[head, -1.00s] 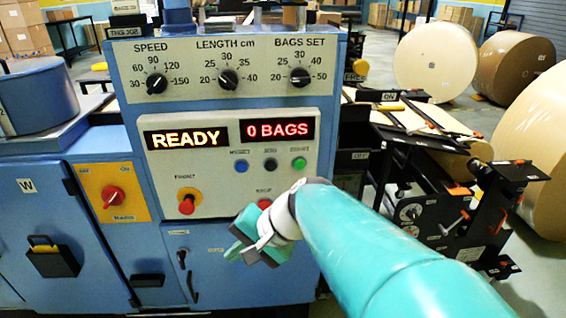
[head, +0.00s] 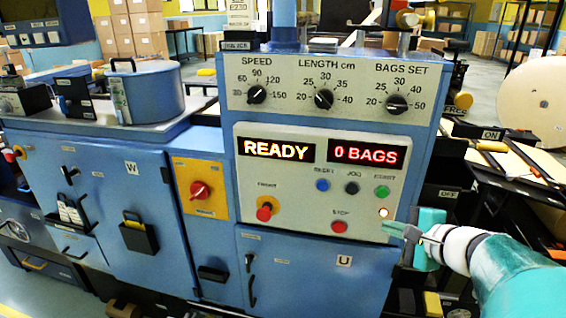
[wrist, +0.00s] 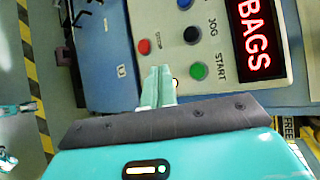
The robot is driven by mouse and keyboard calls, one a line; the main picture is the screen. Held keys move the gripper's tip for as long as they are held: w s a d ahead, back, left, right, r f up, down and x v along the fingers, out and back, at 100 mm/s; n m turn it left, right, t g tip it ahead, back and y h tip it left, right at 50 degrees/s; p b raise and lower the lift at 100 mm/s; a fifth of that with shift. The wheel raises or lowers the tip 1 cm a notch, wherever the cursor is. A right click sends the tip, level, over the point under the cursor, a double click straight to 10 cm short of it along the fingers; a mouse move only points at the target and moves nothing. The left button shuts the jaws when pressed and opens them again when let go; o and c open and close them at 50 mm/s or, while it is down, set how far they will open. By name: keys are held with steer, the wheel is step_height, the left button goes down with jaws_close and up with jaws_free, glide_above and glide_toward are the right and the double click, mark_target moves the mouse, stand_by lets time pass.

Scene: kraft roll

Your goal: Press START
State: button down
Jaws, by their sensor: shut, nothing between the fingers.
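The green START button (head: 382,192) is at the right of the top button row on the machine's cream panel (head: 240,180). It also shows in the wrist view (wrist: 198,71), with its START label beside it. My gripper (head: 388,229) is at the panel's lower right corner, below START and apart from it. In the wrist view my gripper (wrist: 160,70) has its fingers together and empty, to the left of the green button. The displays read READY (head: 275,149) and 0 BAGS (head: 366,154).
Blue RESET (head: 322,185) and black JOG (head: 352,188) buttons sit left of START. The red STOP button (head: 339,226) is below them, and a red FRONT knob (head: 264,212) is further left. A small lit lamp (head: 383,212) is below START. Three dials line the upper panel.

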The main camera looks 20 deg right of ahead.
mark_target(382, 193)
steer(key=shift+w, duration=0.2)
steer(key=shift+w+d, duration=0.8)
steer(key=shift+w, duration=0.35)
steer(key=shift+w+d, duration=0.75)
steer(key=shift+w, duration=0.45)
steer(key=shift+w+d, duration=0.8)
steer(key=shift+w, duration=0.35)
steer(key=shift+w+d, duration=0.25)
steer(key=shift+w, duration=0.1)
